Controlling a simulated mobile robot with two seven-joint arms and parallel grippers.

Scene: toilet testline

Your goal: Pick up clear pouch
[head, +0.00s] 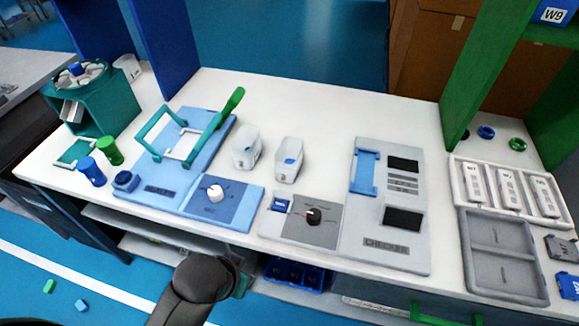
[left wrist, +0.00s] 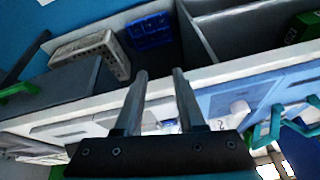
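I cannot pick out a clear pouch with certainty in either view. Two small whitish translucent bins stand mid-bench in the head view: the left bin (head: 245,150) and the right bin (head: 287,172), which has something blue inside. My left gripper (left wrist: 160,73) shows in the left wrist view with its two fingers apart and nothing between them. It is in front of the bench's front edge and lower shelf, touching nothing that I can see. In the head view only a dark part of my arm shows at the bottom, with the gripper hidden. My right gripper is in neither view.
The white bench (head: 330,115) holds a blue press with a green lever (head: 228,108), a checker panel (head: 385,235), a grey tray (head: 498,255) and a white tray (head: 457,183). A blue crate (left wrist: 150,31) and a perforated basket (left wrist: 92,52) sit on the lower shelf.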

